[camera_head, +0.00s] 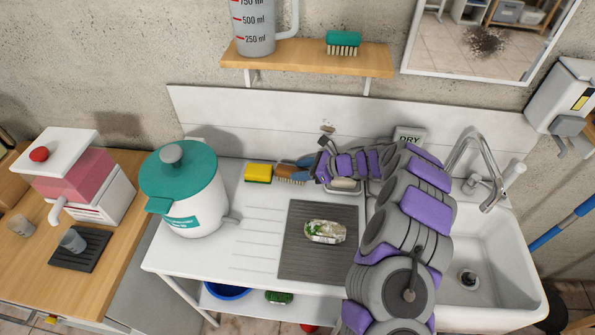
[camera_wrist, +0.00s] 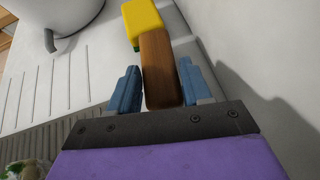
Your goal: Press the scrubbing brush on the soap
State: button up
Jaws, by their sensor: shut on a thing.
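A scrubbing brush (camera_head: 287,174) with a brown wooden back and pale bristles is at the back of the white counter, beside the yellow sponge. My gripper (camera_head: 298,168) is shut on it, its blue fingers on either side of the wood. In the wrist view the brown brush back (camera_wrist: 158,62) lies between the fingertips (camera_wrist: 159,82). A pale object in a small dish (camera_head: 345,185), possibly the soap, shows under my wrist, partly hidden. I cannot tell whether the brush is lifted off the counter.
A yellow sponge (camera_head: 258,172) sits left of the brush, also in the wrist view (camera_wrist: 142,20). A teal-lidded pot (camera_head: 184,190) stands further left. A white-green lump (camera_head: 325,231) lies on the grey mat (camera_head: 300,265). The sink (camera_head: 490,260) and tap (camera_head: 478,160) are right.

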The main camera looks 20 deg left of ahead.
notch_tip(320, 180, up, 10)
jog(key=p, duration=0.2)
jog(key=shift+a+f, duration=0.1)
jog(key=shift+f, duration=0.05)
